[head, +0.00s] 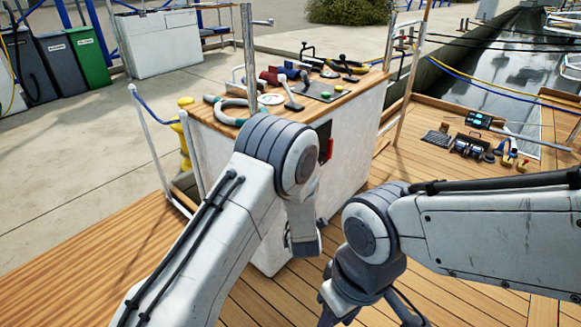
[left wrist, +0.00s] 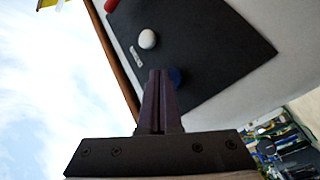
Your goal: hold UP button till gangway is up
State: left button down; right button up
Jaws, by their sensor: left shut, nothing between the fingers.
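A dark control panel (left wrist: 205,50) fills the upper part of the left wrist view. It carries a white round button (left wrist: 147,39) with a small label beside it, a blue button (left wrist: 177,77) and a red part (left wrist: 111,5) at the top edge. My left gripper (left wrist: 160,73) is shut and empty. Its fingertips overlap the blue button's left side in the picture; contact cannot be told. The label is too small to read. In the head view the panel (head: 325,138) is partly hidden by my left arm. My right gripper (head: 365,300) hangs low over the deck. I cannot pick out the gangway.
A white cabinet (head: 355,150) with a wooden top carries tools, shackles and a gauge. More tools lie on the deck (head: 445,200) at right. Posts and a rail (head: 150,140) stand beside the cabinet. Bins (head: 88,55) stand farther off; water lies at upper right.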

pick_arm(q)
jog(key=shift+w+a, duration=0.3)
jog(key=shift+a, duration=0.15)
dwell(1.6)
jog(key=shift+s+d, duration=0.1)
jog(key=shift+d, duration=0.05)
dwell(4.6)
jog(key=shift+s+d, duration=0.45)
jog(key=shift+d, duration=0.2)
jog(key=shift+d, duration=0.1)
jog(key=shift+s+d, duration=0.75)
jog(key=shift+d, duration=0.25)
jog(key=shift+s+d, duration=0.75)
jog(key=shift+d, duration=0.2)
